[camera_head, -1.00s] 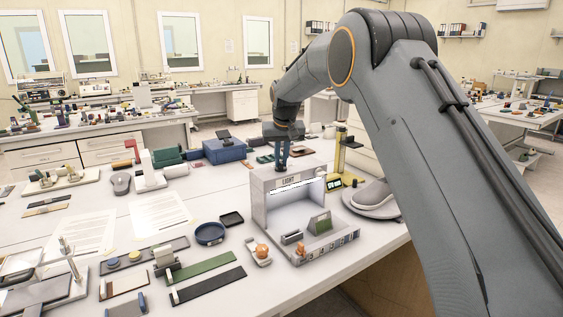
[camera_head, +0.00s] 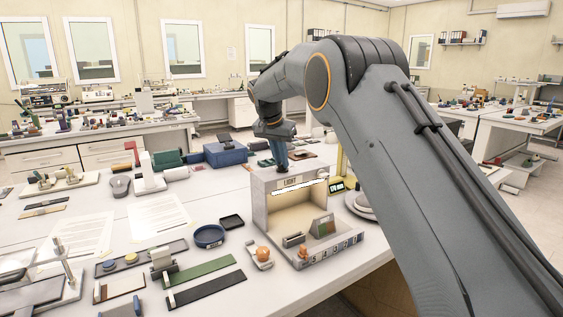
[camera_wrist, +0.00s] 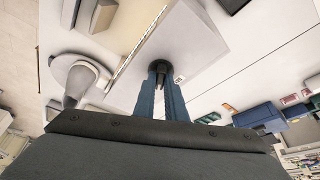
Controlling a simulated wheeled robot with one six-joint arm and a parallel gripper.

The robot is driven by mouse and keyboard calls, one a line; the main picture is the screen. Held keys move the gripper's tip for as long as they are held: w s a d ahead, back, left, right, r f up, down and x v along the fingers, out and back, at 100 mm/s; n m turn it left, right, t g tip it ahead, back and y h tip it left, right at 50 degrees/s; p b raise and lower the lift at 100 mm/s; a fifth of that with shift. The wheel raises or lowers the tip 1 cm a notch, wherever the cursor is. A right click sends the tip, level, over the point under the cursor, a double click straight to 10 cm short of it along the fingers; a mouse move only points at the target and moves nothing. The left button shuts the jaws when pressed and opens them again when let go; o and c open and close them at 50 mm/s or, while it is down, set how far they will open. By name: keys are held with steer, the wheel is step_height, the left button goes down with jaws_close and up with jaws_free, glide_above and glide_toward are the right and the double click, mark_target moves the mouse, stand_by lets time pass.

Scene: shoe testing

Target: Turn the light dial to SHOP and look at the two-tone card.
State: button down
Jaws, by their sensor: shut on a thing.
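The light booth (camera_head: 262,208), marked LIGHT on its front, stands on the white table, and its inside glows warm yellow. My gripper (camera_head: 283,166) is on top of the booth, pointing down. In the wrist view my gripper (camera_wrist: 162,75) is shut on a small dark dial (camera_wrist: 160,69) on the booth's top (camera_wrist: 205,45). The dial is mostly hidden by the fingers, and I cannot read its marks or setting.
A small grey block (camera_head: 293,240) and an orange piece (camera_head: 303,252) sit at the booth's front, above a row of numbers. A blue ring dish (camera_head: 209,237) and a black tray (camera_head: 232,221) lie to the left. A yellow device (camera_head: 337,184) stands behind right.

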mark_target(276, 174)
steer(key=shift+a, duration=0.1)
stand_by(0.3)
steer(key=c, duration=1.8)
jaws_free()
steer(key=shift+r, duration=0.15)
steer(key=b+v, duration=0.2)
steer(key=v, duration=0.5)
steer(key=shift+s+r, duration=0.15)
steer(key=shift+r, duration=0.15)
steer(key=shift+a, duration=0.1)
steer(key=s+d+f+n+g+y, duration=0.1)
steer(key=s+d+f, duration=0.55)
steer(key=s, duration=0.25)
steer(key=s+d+f+n+g, duration=0.1)
steer(key=s+d+f+n, duration=0.1)
steer(key=s+d+f, duration=0.45)
steer(key=s+d+f+n+y, duration=0.1)
steer(key=s+d+f, duration=0.4)
steer(key=s+d, duration=0.4)
steer(key=s+d+f, duration=0.1)
steer(key=s+f, duration=0.2)
steer(key=s, duration=0.5)
steer(key=s+d+f+n, duration=0.1)
steer(key=s+d+f, duration=0.1)
steer(key=s, duration=0.7)
steer(key=shift+s+f+g, duration=0.25)
steer(key=shift+f+g, duration=0.15)
steer(key=shift+f, duration=0.05)
